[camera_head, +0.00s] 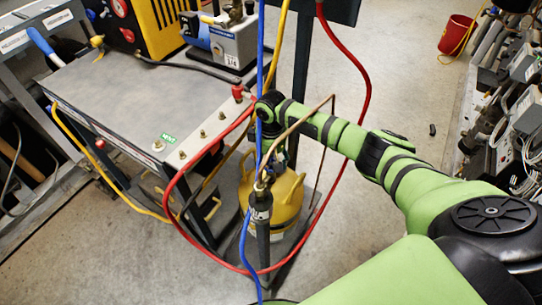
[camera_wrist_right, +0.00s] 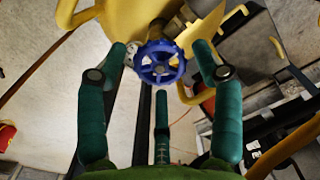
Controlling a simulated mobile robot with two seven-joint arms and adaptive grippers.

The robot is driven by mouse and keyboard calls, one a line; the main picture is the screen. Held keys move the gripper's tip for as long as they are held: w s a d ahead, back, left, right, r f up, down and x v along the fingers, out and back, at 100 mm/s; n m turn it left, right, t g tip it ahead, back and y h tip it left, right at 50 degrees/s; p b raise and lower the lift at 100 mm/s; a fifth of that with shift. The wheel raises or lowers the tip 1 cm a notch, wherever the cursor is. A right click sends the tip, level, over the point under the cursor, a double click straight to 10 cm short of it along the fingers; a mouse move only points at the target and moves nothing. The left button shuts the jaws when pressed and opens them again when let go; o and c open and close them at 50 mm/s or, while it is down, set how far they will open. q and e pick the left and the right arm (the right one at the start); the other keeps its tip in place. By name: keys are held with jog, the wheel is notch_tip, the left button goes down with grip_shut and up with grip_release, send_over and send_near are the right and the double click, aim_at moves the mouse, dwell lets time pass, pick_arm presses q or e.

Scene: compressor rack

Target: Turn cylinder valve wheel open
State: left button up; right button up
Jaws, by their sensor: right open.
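The blue valve wheel (camera_wrist_right: 160,63) shows face-on in the right wrist view, in front of the yellow cylinder (camera_wrist_right: 120,18). My right gripper (camera_wrist_right: 160,48) is open, with one finger to the left of the wheel, one to the right and a third below it. The fingers look apart from the rim; the exact depth gap is hard to judge. In the head view the yellow cylinder (camera_head: 290,198) stands on the floor below the end of my right arm. The right gripper (camera_head: 277,150) is small there and partly hidden by hoses. I cannot make out the wheel in that view.
Red, blue and yellow hoses (camera_head: 364,90) hang around my right forearm and the cylinder. A red bucket (camera_head: 455,36) and pipe rack are at right. Floor between is mostly clear.

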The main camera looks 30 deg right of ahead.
jog(key=shift+r+m+p, duration=0.35)
jog(key=shift+m+p, duration=0.35)
jog(key=shift+p, duration=0.2)
jog(key=m+p, duration=0.4)
jog(key=m, duration=0.1)
jog(key=shift+a+f, duration=0.1)
jog(key=shift+f+m+p, duration=0.25)
jog(key=shift+m+p, duration=0.4)
jog(key=shift+m, duration=0.65)
pick_arm(q)
notch_tip(320, 180, up, 7)
jog(key=s, duration=0.1)
jog(key=shift+s+a+r, duration=0.15)
jog(key=shift+s, duration=0.15)
jog(key=shift+s+g, duration=0.2)
jog(key=shift+g, duration=0.1)
pick_arm(e)
jog(key=c, duration=0.9)
